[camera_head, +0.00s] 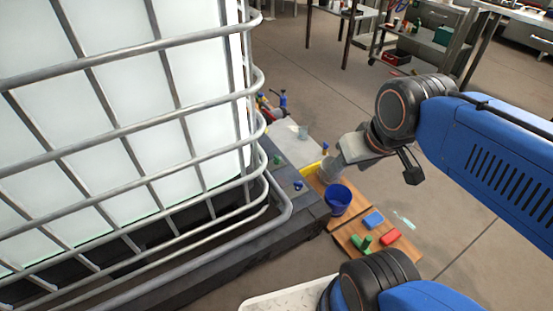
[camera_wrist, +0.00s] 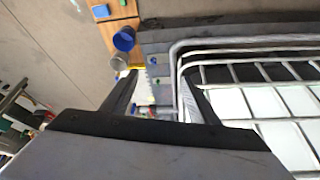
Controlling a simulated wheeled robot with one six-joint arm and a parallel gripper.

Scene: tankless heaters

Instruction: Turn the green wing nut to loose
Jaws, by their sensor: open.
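A small green wing nut (camera_head: 277,160) sits on the dark base beside the white caged tank in the head view. A small green spot that looks like it shows in the wrist view (camera_wrist: 156,82), between my fingers in the picture but farther off. A blue wing nut (camera_head: 298,185) sits nearby on the same base; it also appears in the wrist view (camera_wrist: 153,60). My gripper (camera_wrist: 163,77) is open, its dark fingers spread, with nothing between them. In the head view the grey end of my arm is to the right of the nuts. The green nut's exact angle is too small to tell.
The tank's metal cage bars (camera_head: 215,92) stand close on the left of the nuts. A blue bucket (camera_head: 338,200) and a wooden board (camera_head: 350,242) with red, blue and green blocks lie in front. Shelving (camera_head: 425,45) stands at the back; open floor lies to the right.

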